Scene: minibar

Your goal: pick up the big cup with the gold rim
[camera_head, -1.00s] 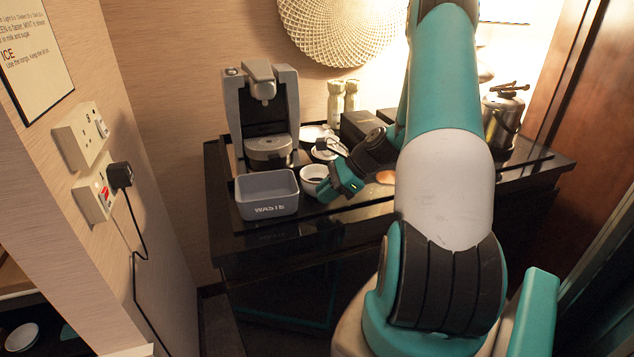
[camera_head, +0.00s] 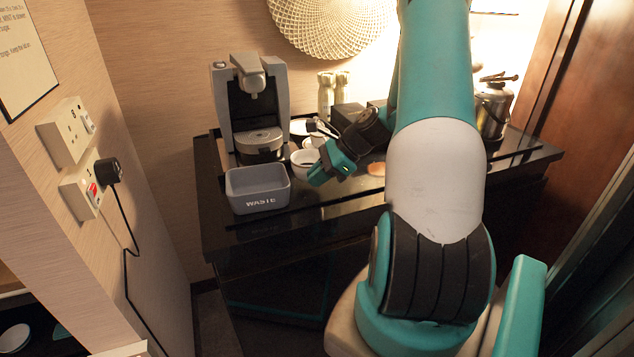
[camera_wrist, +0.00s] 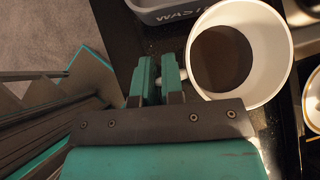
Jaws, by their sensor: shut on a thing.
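The white cup (camera_head: 301,161) is just right of the grey waste bin. In the wrist view the cup (camera_wrist: 268,28) is large and round, with dark brown inside it; its rim looks plain white and I cannot make out gold on it. My gripper (camera_head: 322,174) comes from the right in the head view. In the wrist view my gripper (camera_wrist: 158,76) is shut on the cup's handle, at the cup's left side. The jaws hide most of the handle. The cup looks upright and seems a little above the counter.
The grey bin marked WASTE (camera_head: 257,190) stands close left of the cup, and the coffee machine (camera_head: 257,143) behind it. A gold-rimmed white dish (camera_wrist: 312,105) is close right in the wrist view. Bottles (camera_head: 326,95) and a metal kettle (camera_head: 494,108) stand further back.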

